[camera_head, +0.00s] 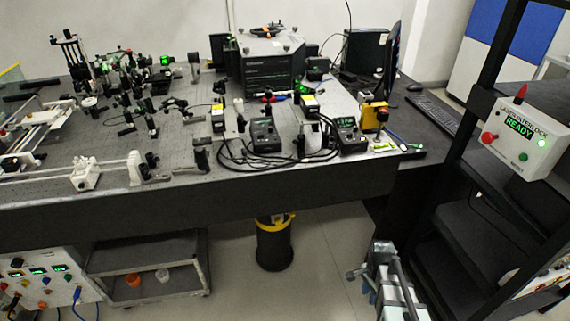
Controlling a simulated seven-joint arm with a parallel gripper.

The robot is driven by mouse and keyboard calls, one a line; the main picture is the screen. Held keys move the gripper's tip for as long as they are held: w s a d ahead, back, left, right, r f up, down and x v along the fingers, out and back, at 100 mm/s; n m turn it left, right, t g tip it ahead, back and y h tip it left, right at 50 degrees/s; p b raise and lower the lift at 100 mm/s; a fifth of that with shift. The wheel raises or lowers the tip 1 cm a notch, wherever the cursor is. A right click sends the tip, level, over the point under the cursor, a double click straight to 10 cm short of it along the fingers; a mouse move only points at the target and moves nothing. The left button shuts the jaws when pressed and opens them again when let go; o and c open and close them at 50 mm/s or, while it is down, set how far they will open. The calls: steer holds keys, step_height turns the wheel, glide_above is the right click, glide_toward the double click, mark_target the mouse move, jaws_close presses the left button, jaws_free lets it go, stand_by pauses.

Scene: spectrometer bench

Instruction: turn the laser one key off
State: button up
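Two small black control boxes with lit green displays stand near the front edge of the optical bench (330,180). One is the left control box (265,135) and the other is the right control box (350,136). Any keys on them are too small to make out, and I cannot read which one is laser one. My gripper (362,275) is low at the bottom, right of centre, in front of the bench and below its top. It is apart from both boxes. Its fingers are too small and angled to tell whether they are open or shut.
Black cables (245,160) loop around the boxes. A white interlock box (522,138) reading "READY" is on the dark rack (480,170) at right. A black-yellow bin (274,246) stands below; floor (325,250) there is clear.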

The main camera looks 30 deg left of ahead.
steer(key=w+a+r+m+t, duration=0.1)
steer(key=w+a+r, duration=0.2)
steer(key=a+r, duration=0.35)
steer(key=w+a+r+m+t, duration=0.1)
steer(key=w+a+r+m, duration=0.1)
steer(key=a+r, duration=0.5)
step_height(320, 180, up, 40)
steer(key=n+y, duration=0.1)
glide_above(261, 137)
steer(key=shift+g, duration=0.3)
steer(key=f, duration=1.4)
steer(key=shift+w+d, duration=0.1)
steer(key=shift+w, duration=0.25)
steer(key=shift+r, duration=0.1)
jaws_close()
